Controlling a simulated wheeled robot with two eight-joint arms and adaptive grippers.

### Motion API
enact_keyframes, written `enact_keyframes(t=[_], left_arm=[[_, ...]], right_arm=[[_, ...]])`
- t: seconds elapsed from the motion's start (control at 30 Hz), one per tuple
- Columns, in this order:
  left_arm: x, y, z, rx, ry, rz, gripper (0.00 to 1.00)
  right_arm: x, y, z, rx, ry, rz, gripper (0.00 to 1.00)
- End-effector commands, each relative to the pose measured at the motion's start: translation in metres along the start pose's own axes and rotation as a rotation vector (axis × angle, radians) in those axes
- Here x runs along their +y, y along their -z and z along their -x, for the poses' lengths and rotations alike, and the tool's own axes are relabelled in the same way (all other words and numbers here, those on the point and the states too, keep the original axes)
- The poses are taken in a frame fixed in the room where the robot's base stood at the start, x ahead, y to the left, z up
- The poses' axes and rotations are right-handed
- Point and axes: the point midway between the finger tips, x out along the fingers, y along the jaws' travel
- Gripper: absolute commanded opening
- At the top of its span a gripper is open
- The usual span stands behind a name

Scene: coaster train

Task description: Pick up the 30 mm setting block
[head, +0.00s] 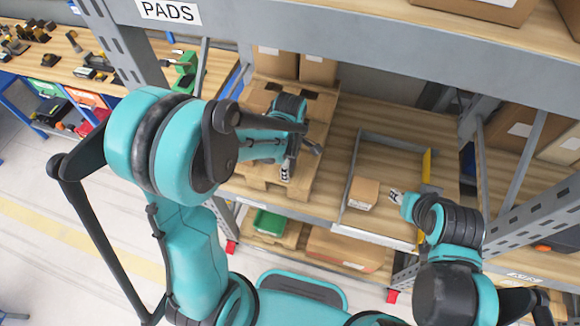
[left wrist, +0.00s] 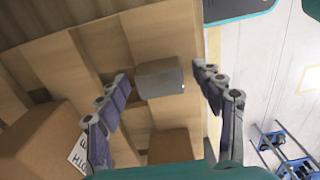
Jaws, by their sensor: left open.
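A small grey block (left wrist: 160,78), which looks like the setting block, lies on the wooden pallet (left wrist: 108,38) in the left wrist view. No size mark is readable on it. My left gripper (left wrist: 165,88) is open, with one finger to each side of the block and a visible gap on both sides. In the head view my left gripper (head: 298,160) is over the pallet (head: 318,115) on the shelf, and the block cannot be made out there. My right gripper (head: 397,196) is beside a small cardboard box (head: 363,192); its jaws are too small to judge.
A grey metal-edged tray (head: 350,170) surrounds the small box on the right. The shelf beam (head: 330,32) crosses above. A green bin (head: 270,223) sits on the lower level.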

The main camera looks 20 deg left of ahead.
Motion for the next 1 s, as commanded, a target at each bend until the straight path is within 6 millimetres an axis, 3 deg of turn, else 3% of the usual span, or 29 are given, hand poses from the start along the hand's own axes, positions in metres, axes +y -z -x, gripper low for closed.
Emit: enact_keyframes(t=[0.07, 0.1, 0.33, 0.73, 1.0], left_arm=[[0.000, 0.000, 0.001, 0.000, 0.000, 0.000, 0.67], [0.000, 0.000, 0.001, 0.000, 0.000, 0.000, 0.62], [0.000, 0.000, 0.001, 0.000, 0.000, 0.000, 0.01], [0.000, 0.000, 0.007, 0.000, 0.000, 0.000, 0.00], [-0.001, -0.002, 0.048, 0.000, 0.000, -0.002, 0.00]], right_arm=[[0.000, 0.000, 0.000, 0.000, 0.000, 0.000, 0.40], [0.000, 0.000, 0.000, 0.000, 0.000, 0.000, 0.40], [0.000, 0.000, 0.000, 0.000, 0.000, 0.000, 0.40], [0.000, 0.002, 0.002, 0.000, 0.000, 0.000, 0.40], [0.000, 0.008, 0.011, 0.000, 0.000, 0.000, 0.40]])
